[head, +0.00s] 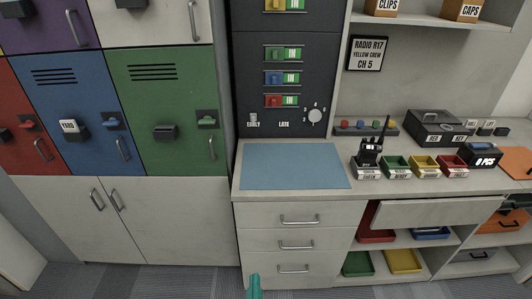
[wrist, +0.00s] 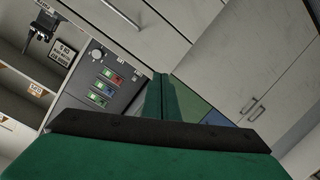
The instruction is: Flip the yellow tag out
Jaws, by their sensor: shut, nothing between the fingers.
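The yellow tag (head: 272,4) is at the top edge of the head view, in the highest visible slot of the dark board (head: 244,75). A green IN marking shows to its right, and the picture edge cuts off its top. Below it are a green tag (head: 271,54), a blue tag (head: 273,78) and a red tag (head: 274,101), each beside IN. My gripper (head: 254,286) shows as a teal tip low in front of the drawers, well below the board. In the wrist view my gripper (wrist: 166,97) is shut and empty; the board (wrist: 127,93) appears tilted beyond it.
A blue mat (head: 294,166) lies on the counter below the board. A radio (head: 371,150) and small coloured trays (head: 397,167) stand to its right. Coloured lockers (head: 160,110) are on the left. A drawer (head: 438,212) on the right stands out. A round knob (head: 314,116) sits low on the board.

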